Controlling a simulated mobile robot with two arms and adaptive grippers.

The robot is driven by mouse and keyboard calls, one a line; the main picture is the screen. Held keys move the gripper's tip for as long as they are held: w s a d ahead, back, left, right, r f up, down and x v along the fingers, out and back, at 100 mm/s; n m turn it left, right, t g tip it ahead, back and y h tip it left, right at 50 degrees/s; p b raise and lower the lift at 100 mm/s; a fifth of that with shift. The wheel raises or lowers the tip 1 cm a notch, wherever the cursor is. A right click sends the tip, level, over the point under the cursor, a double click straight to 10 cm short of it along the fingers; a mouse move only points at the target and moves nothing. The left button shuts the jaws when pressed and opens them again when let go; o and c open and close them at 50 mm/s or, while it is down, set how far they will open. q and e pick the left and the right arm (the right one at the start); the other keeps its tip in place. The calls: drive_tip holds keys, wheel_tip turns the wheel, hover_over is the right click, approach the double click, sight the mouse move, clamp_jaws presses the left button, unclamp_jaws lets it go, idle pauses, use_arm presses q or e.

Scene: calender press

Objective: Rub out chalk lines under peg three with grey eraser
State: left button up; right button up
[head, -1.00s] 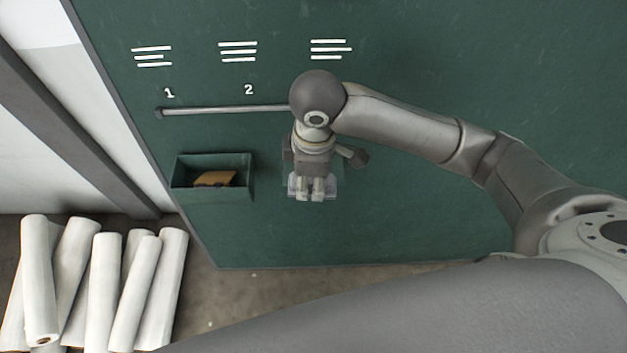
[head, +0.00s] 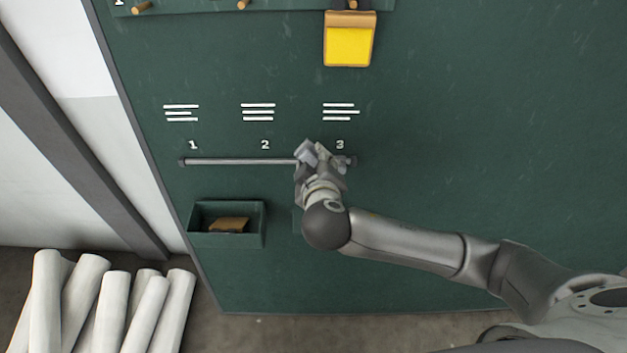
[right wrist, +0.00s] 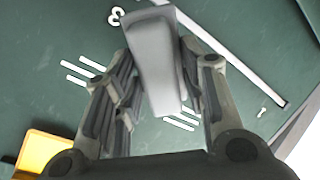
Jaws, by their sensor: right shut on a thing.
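My right gripper (head: 322,160) is shut on the grey eraser (head: 307,152), at the rail just left of the number 3 (head: 340,145). In the right wrist view the eraser (right wrist: 160,65) is a pale grey block between the fingers of my right gripper (right wrist: 165,85). The chalk lines under peg three (head: 341,111) are several white strokes above the number 3, and they look whole. They also show in the right wrist view (right wrist: 82,72), beside the eraser and apart from it. Peg three (head: 352,4) holds a yellow-faced tag. My left gripper is out of view.
Other chalk lines stand above number 1 (head: 181,112) and number 2 (head: 258,111). A metal rail (head: 235,161) runs below the numbers. A green bin (head: 226,240) holds a brown item (head: 229,224). White rolls (head: 103,310) stand lower left. The board right of the lines is clear.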

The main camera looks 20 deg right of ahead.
drive_tip(key=r+t, duration=0.1)
drive_tip(key=r, duration=0.1)
drive_tip(key=r+t+h, duration=0.1)
drive_tip(key=r, duration=0.1)
drive_tip(key=r+p, duration=0.1)
drive_tip(key=r, duration=0.1)
drive_tip(key=shift+s+d+r+m+t+h, duration=0.1)
drive_tip(key=shift+s+d+m+t+h, duration=0.1)
drive_tip(key=shift+m+t+h, duration=0.15)
drive_tip(key=shift+w+r, duration=0.1)
use_arm(q)
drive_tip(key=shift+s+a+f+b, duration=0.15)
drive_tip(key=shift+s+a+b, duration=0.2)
drive_tip(key=shift+b, duration=0.4)
use_arm(e)
drive_tip(key=shift+x, duration=2.95)
use_arm(q)
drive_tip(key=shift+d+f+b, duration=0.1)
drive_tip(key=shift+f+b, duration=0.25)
drive_tip(key=shift+b, duration=0.05)
use_arm(e)
drive_tip(key=shift+x, duration=0.9)
drive_tip(key=shift+d, duration=0.15)
